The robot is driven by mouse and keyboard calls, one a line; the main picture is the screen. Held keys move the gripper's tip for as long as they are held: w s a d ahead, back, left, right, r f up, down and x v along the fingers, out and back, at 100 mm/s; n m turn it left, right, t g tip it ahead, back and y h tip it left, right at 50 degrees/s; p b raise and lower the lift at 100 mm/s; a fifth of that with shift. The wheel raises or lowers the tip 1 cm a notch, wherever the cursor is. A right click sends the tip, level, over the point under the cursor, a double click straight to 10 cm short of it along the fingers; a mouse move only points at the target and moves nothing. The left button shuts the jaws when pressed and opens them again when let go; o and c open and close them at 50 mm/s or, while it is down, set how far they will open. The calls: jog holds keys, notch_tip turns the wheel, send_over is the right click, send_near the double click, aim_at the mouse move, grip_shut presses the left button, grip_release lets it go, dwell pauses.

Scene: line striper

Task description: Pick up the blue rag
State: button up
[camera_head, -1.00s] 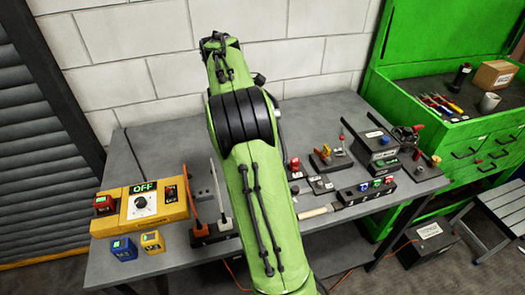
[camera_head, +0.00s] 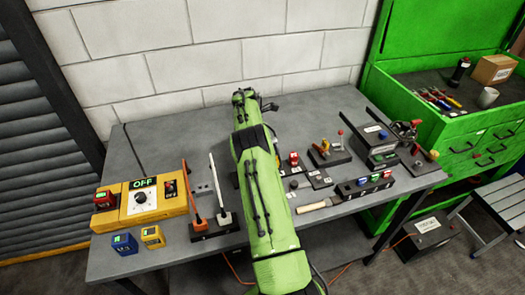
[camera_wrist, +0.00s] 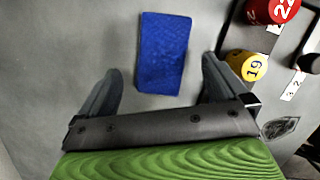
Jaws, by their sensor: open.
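The blue rag (camera_wrist: 163,55) shows in the wrist view as a flat rectangle lying on the grey table, upper middle of the picture. My gripper (camera_wrist: 161,85) is open, with one dark finger on each side. The rag lies between and just beyond the fingertips and nothing is held.
In the wrist view a yellow knob (camera_wrist: 248,66) and a red knob (camera_wrist: 272,10) stand right of the rag, near the right finger. The grey table (camera_head: 300,112) is clear toward the wall. The yellow control box (camera_head: 140,203) sits at left.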

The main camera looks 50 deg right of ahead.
jog(key=x, duration=0.3)
jog(key=shift+d+f, duration=0.1)
jog(key=shift+f, duration=0.25)
jog(key=c, duration=1)
jog(key=shift+o, duration=0.2)
jog(key=shift+r, duration=0.1)
notch_tip(320, 180, up, 10)
jog(key=shift+p, duration=0.75)
